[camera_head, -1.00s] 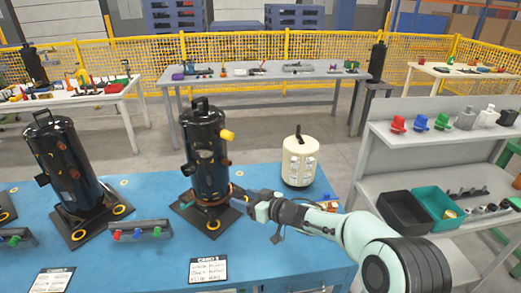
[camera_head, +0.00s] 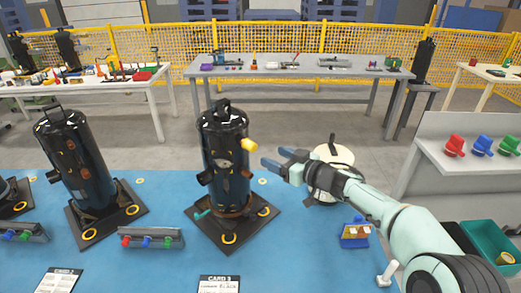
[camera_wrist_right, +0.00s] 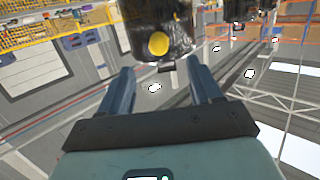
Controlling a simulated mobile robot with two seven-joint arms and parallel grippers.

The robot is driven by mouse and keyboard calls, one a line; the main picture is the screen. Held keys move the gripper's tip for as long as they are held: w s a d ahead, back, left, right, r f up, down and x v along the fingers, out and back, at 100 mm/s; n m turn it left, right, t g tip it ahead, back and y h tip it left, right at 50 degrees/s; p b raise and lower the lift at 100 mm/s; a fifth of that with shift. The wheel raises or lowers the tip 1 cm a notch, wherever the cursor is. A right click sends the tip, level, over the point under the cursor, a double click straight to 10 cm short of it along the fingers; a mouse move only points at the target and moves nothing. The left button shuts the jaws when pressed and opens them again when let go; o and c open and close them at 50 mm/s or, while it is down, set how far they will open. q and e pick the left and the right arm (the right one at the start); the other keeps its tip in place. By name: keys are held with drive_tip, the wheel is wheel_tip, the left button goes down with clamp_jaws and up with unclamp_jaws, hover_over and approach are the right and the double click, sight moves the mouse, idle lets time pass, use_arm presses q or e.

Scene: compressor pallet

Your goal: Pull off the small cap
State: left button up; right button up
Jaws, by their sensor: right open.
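A black upright compressor (camera_head: 222,150) stands on a dark square base plate on the blue table. A yellow cap (camera_head: 249,145) sticks out from its upper right side, and in the right wrist view the yellow cap (camera_wrist_right: 158,44) lies ahead, between the lines of the fingers. My right gripper (camera_head: 273,158) is to the right of the cap and a little below it, apart from it. Its fingers (camera_wrist_right: 160,66) are spread with nothing between them. My left gripper is not in view.
A cream canister (camera_head: 334,154) stands behind my right arm, partly hidden. A second black compressor (camera_head: 75,160) stands at left. A rack with coloured knobs (camera_head: 150,239) and a card (camera_head: 219,285) lie in front. A blue box (camera_head: 356,234) is at right.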

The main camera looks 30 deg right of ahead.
sight(255, 148)
drive_tip(key=x, duration=1)
drive_tip(key=shift+d, duration=0.15)
clamp_jaws()
